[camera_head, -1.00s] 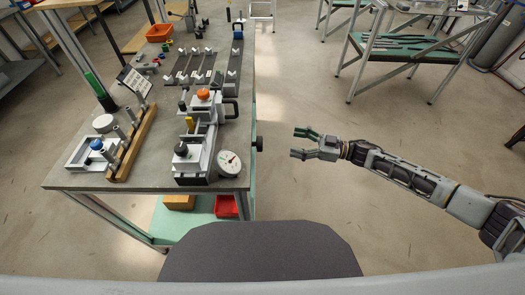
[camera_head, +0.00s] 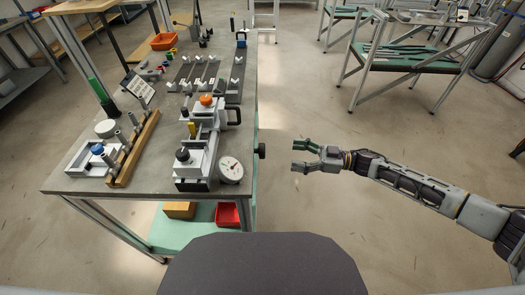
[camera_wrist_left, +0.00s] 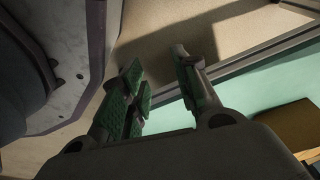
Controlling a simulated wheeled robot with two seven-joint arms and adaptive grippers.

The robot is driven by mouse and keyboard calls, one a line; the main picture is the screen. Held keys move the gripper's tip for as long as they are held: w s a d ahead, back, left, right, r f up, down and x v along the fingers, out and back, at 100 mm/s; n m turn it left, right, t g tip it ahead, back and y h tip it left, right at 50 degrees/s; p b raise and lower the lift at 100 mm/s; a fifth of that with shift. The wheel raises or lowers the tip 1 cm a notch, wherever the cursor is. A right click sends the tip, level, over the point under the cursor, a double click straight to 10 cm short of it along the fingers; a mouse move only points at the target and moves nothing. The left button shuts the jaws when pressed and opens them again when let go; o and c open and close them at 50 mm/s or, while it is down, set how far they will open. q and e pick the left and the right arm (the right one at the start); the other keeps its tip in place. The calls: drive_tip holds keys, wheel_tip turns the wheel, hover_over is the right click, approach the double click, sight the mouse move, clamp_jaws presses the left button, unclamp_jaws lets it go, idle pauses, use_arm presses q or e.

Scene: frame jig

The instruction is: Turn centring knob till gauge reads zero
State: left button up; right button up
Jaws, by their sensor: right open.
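A grey jig frame (camera_head: 196,160) stands at the near right of the bench. A round white dial gauge (camera_head: 231,169) is at its near right corner; its reading is too small to tell. An orange knob (camera_head: 206,100) and a black knob (camera_head: 182,154) top the jig, and another black knob (camera_head: 262,150) shows at the bench's right edge. I cannot tell which is the centring knob. My right gripper (camera_head: 300,156) is open and empty over the floor, right of that edge knob. My left gripper (camera_wrist_left: 160,80) shows only in the left wrist view, its green-padded fingers apart and empty.
The grey bench (camera_head: 75,182) also carries a wooden block (camera_head: 132,150) with pegs, a blue-knobbed fixture (camera_head: 97,149) and an orange bin (camera_head: 163,41). A red bin (camera_head: 228,214) sits on the lower shelf. Floor right of the bench is clear up to a green-shelved cart (camera_head: 405,58).

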sight(262, 151)
use_arm(q)
drive_tip(key=shift+w+d+r+b, duration=0.3)
drive_tip(key=shift+w+d+r, duration=0.2)
drive_tip(key=shift+r, duration=0.15)
use_arm(e)
drive_tip(key=a, duration=0.4)
drive_tip(key=w+a, duration=0.1)
drive_tip(key=a, duration=0.7)
drive_tip(key=shift+w, duration=0.4)
use_arm(q)
drive_tip(key=shift+s+a+f, duration=0.1)
drive_tip(key=shift+s, duration=0.05)
use_arm(e)
drive_tip(key=c, duration=1)
drive_tip(key=shift+n, duration=0.3)
